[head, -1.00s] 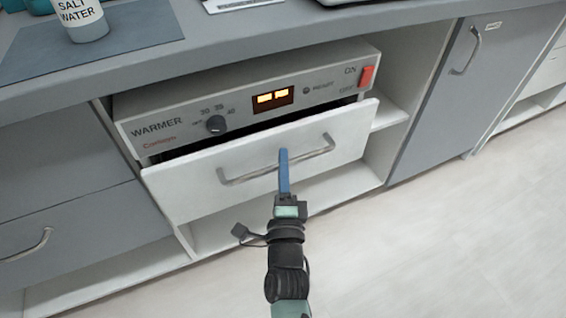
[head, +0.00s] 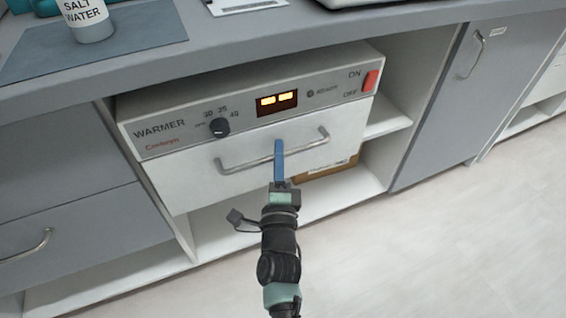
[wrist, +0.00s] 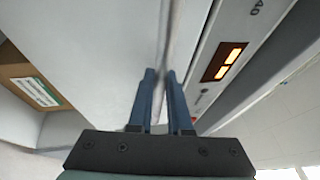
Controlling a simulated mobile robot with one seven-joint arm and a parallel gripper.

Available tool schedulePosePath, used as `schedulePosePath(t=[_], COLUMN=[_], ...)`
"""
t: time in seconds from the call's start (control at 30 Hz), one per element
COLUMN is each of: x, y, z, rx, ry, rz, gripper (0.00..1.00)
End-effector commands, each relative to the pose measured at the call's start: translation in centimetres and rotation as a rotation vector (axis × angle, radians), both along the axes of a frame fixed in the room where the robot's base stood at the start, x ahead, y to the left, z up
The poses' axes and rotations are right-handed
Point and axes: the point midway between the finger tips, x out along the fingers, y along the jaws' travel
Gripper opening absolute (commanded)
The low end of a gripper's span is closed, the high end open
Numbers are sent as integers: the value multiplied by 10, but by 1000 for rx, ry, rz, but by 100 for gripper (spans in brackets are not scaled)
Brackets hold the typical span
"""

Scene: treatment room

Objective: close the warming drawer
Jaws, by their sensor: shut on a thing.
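The warming drawer (head: 190,186) is the white front below the warmer's (head: 159,127) control panel. Its front now sits flush or nearly flush under the panel in the head view, with no dark gap showing. A grey bar handle (head: 240,164) crosses the front. My gripper (head: 279,146) is at the middle of this handle, its blue fingers shut on it. In the wrist view my gripper (wrist: 161,75) has its fingertips close together around the handle, against the white drawer front (wrist: 100,50). The fingers hide part of the handle.
A cardboard box (head: 328,170) stands on the shelf under the drawer. A red switch (head: 370,81) is on the panel's right. The counter above holds a salt water bottle (head: 90,22) on a blue-grey mat (head: 40,55). A grey cabinet door (head: 435,110) is at the right; the floor in front is clear.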

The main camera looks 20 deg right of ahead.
Motion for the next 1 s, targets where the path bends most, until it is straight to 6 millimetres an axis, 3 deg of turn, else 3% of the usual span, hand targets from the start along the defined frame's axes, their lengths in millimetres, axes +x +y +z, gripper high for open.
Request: schedulePosePath(t=[0.23,0.27,0.43,1.0], x=[3,3,3,1], y=[2,2,2,1], z=[1,1,1,0], rx=[1,1,0,0], ry=[2,2,3,3], rz=[7,7,6,3], gripper=[0,19,47,47])
